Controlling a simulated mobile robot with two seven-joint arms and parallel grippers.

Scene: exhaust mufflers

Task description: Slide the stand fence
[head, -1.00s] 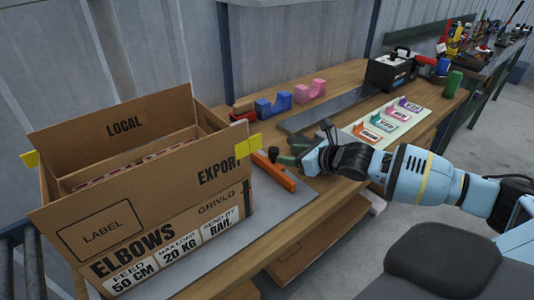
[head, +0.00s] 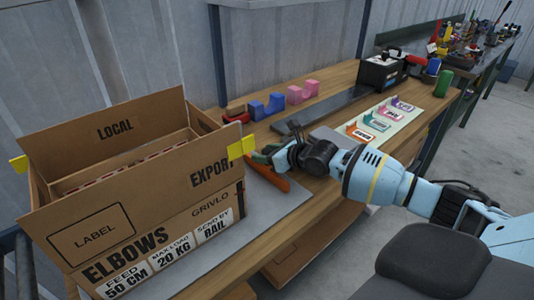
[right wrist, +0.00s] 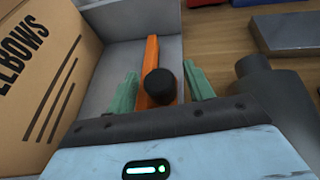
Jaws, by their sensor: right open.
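The stand fence looks to be the orange bar (head: 267,174) on the grey plate (head: 268,205), beside the cardboard box. In the right wrist view the orange bar (right wrist: 152,55) runs away from me, with a black round knob (right wrist: 160,86) at its near part. My right gripper (head: 268,153) is over the bar in the head view and hides part of it. In the right wrist view its green fingers (right wrist: 160,84) are open, one on each side of the bar and knob, with gaps visible. My left gripper is not in view.
A large open cardboard box (head: 140,200) stands close left of the bar. Blue (head: 267,106) and pink (head: 303,91) holders, a dark flat plate (head: 318,108) and a pale board with coloured labelled pieces (head: 385,122) lie farther along the wooden bench (head: 335,195).

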